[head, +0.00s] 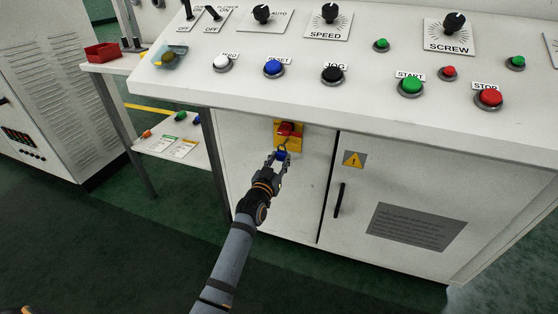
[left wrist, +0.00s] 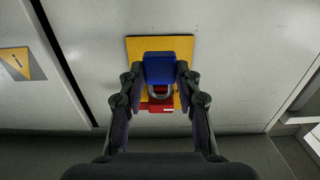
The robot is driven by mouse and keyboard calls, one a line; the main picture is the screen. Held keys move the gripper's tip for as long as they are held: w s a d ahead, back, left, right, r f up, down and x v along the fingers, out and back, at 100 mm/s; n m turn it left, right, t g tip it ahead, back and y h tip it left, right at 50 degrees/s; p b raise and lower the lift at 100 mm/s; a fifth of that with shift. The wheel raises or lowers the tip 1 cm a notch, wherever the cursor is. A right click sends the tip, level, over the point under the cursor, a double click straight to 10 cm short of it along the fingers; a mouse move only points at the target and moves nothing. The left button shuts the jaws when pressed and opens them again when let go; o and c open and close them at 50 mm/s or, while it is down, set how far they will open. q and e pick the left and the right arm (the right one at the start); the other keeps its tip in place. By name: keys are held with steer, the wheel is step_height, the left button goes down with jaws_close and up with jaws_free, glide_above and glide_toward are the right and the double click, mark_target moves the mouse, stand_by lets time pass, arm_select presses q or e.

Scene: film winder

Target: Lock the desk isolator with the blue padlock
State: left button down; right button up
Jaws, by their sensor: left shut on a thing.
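The desk isolator is a red switch (head: 288,129) on a yellow plate (head: 291,143), on the desk's front panel under the overhang. In the left wrist view the yellow plate (left wrist: 183,45) and the red switch (left wrist: 160,104) lie behind the padlock. My left gripper (head: 278,160) is shut on the blue padlock (left wrist: 160,68), a finger on each side of its body. The padlock also shows in the head view (head: 282,155). Its grey shackle (left wrist: 161,95) overlaps the red switch; I cannot tell whether it passes through. My right gripper is not in view.
The desk top (head: 300,95) overhangs above my left arm and carries several knobs and buttons. A black door handle (head: 339,200) is right of the isolator. A side table (head: 150,148) with a low shelf stands at left. The floor in front is clear.

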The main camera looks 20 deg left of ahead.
mark_target(281, 157)
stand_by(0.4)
arm_select(q)
steer(key=shift+r, duration=0.1)
steer(key=shift+p, duration=0.3)
steer(key=shift+w, duration=0.15)
steer(key=shift+w+b, duration=0.3)
steer(key=shift+w, duration=1.05)
steer(key=shift+p, duration=0.3)
stand_by(0.3)
